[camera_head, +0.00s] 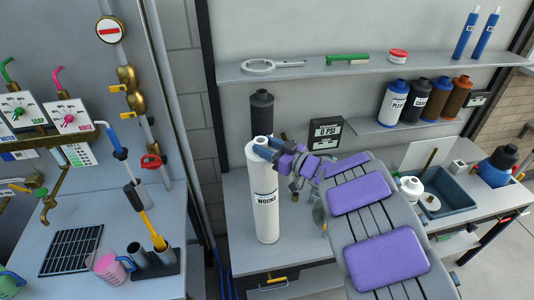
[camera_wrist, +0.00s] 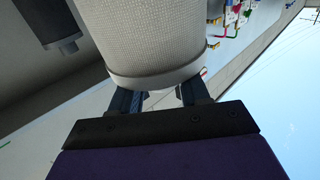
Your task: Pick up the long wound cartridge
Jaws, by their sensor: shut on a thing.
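The long wound cartridge (camera_head: 264,220) is a tall white cylinder with a "WOUND" label, upright over the left part of the bench in the head view. My gripper (camera_head: 266,146) is shut on its upper end, coming in from the right. In the wrist view the cartridge (camera_wrist: 150,38) fills the top middle as a white textured cylinder with a smooth end band. The dark fingers of my gripper (camera_wrist: 160,97) are at that end, one on each side. I cannot tell whether the cartridge's lower end touches the bench.
A dark cylinder (camera_head: 262,112) stands close behind the cartridge. A "0 PSI" display (camera_head: 325,133) is to the right. A shelf (camera_head: 300,71) runs above. A sink (camera_head: 450,190) and blue jug (camera_head: 495,168) are at right. The bench (camera_head: 240,225) has bare room left of the cartridge.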

